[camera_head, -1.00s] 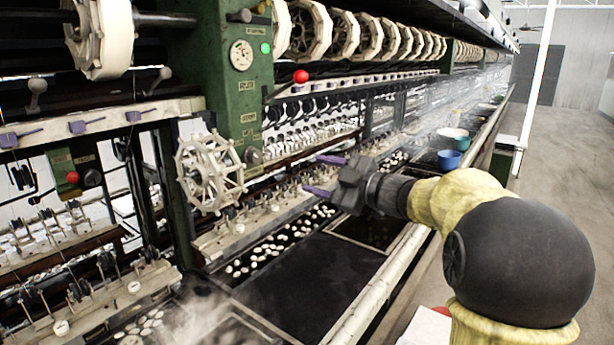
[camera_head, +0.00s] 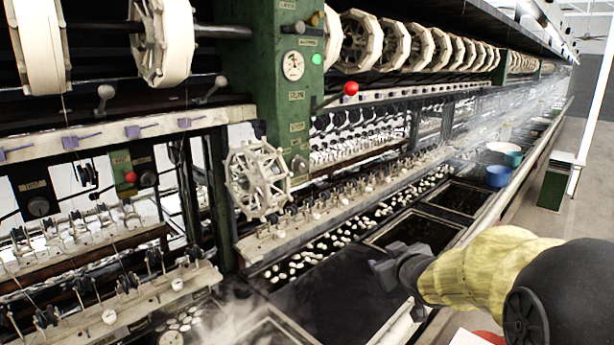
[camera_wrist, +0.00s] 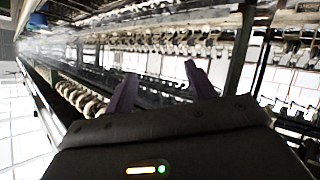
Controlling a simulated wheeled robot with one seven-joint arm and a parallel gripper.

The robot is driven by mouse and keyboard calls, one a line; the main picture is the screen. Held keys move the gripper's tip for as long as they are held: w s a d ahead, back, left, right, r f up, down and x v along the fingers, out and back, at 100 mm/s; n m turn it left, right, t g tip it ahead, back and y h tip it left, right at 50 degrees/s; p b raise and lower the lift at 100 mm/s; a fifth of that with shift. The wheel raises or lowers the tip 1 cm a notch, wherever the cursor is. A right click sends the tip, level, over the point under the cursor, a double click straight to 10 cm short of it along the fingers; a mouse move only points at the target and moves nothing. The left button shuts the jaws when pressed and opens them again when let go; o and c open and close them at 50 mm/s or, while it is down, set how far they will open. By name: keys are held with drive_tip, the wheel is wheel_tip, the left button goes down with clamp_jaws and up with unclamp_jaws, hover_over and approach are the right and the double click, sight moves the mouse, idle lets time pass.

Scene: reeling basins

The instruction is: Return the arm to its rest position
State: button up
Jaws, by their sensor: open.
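My gripper (camera_head: 382,268) is at the end of my arm, above the dark basin surface near the basin's front edge in the head view. Its fingers are hard to make out there. In the wrist view, the two purple fingers of my gripper (camera_wrist: 158,85) stand apart with nothing between them. My arm comes in from the lower right with a yellow sleeve and a dark joint.
The reeling machine's green post (camera_head: 292,85) carries a red-knobbed lever (camera_head: 350,88) and a white spoked wheel (camera_head: 257,180). White cocoons (camera_head: 300,262) lie in a trough beside the basin. A blue bowl (camera_head: 498,176) stands farther back.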

drive_tip(key=s+a+f+m+g, duration=0.1)
drive_tip(key=s+f+m+g, duration=0.1)
drive_tip(key=s+f+g, duration=0.3)
drive_tip(key=s+a+f+m+g+h, duration=0.1)
drive_tip(key=s+f+g, duration=0.4)
drive_tip(key=s+f, duration=0.6)
drive_tip(key=s+a+m, duration=0.1)
drive_tip(key=s+m, duration=0.1)
drive_tip(key=s, duration=0.5)
idle(0.6)
